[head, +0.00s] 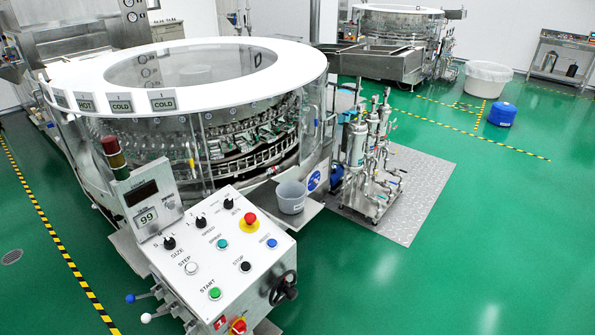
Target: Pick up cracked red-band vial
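No cracked red-band vial can be made out in the head view. The round rotary washer (75,75) stands at the left with a white ring top. Behind its clear panels is a ring of small holders and glassy parts (250,140), too small to tell single vials or bands. A grey bucket (291,197) sits on a small shelf at the washer's front right; its contents cannot be made out. Neither of my grippers is in view.
A control panel (225,255) with buttons and knobs stands in front of the washer. Filter housings (357,145) stand on a metal floor plate (425,190) at its right. A white tub (488,80) and blue drum (502,114) are farther back. Green floor at the right is clear.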

